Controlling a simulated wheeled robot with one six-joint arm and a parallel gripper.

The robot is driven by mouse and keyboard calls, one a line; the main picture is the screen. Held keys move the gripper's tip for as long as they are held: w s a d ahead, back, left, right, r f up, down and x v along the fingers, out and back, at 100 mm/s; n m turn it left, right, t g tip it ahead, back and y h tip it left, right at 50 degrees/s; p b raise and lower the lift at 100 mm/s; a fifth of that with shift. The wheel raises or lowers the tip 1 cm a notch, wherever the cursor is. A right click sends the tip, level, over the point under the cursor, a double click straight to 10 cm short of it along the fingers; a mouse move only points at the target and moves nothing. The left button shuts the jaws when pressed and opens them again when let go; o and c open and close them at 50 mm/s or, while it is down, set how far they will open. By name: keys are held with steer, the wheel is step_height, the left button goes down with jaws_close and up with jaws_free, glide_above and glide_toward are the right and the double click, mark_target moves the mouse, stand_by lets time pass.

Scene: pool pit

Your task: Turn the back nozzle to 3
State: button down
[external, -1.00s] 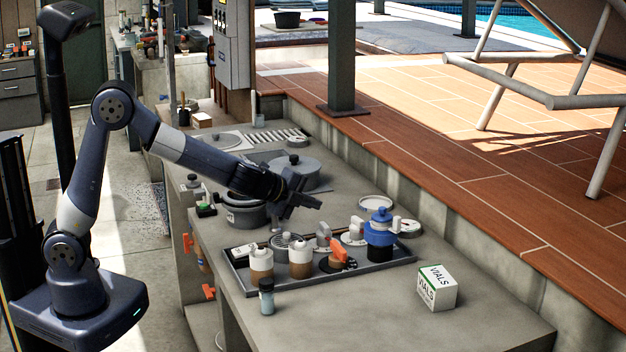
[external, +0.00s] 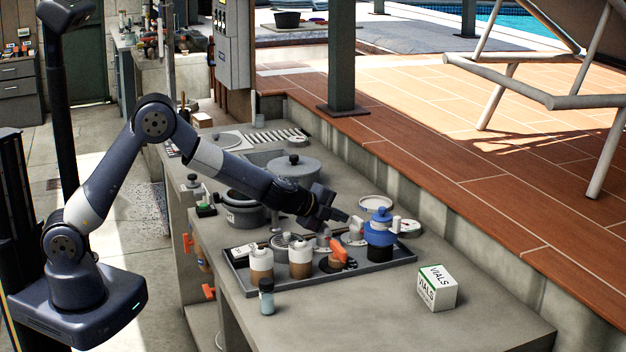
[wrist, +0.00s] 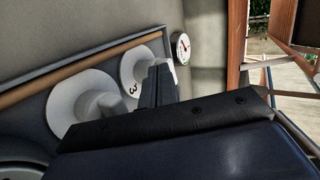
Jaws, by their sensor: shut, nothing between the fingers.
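Two pale round dials with upright grey-white knobs stand along the back of the tray in the external view: a left one (external: 323,241) and a right one (external: 355,236). In the wrist view the nearer dial (wrist: 75,102) shows a bulky knob. The farther dial (wrist: 133,66) carries a black "3" on its near face. I cannot tell for certain which is the back nozzle. My gripper (external: 343,216) is shut and empty, just above the right dial. In the wrist view its fingers (wrist: 158,84) cover part of the farther dial and its knob; contact cannot be told.
The dark tray (external: 240,284) also holds a blue-topped valve (external: 380,232), an orange-handled part (external: 338,252) and two brown-white bottles. A small gauge (external: 410,228) sits behind. A lidded pot (external: 293,170) stands at the back left. The counter around the VIALS box (external: 437,288) is clear.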

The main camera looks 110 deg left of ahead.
steer(key=shift+w+a+f, duration=0.2)
steer(key=shift+a, duration=0.05)
steer(key=shift+s+a+f+b, duration=0.1)
steer(key=shift+b, duration=0.25)
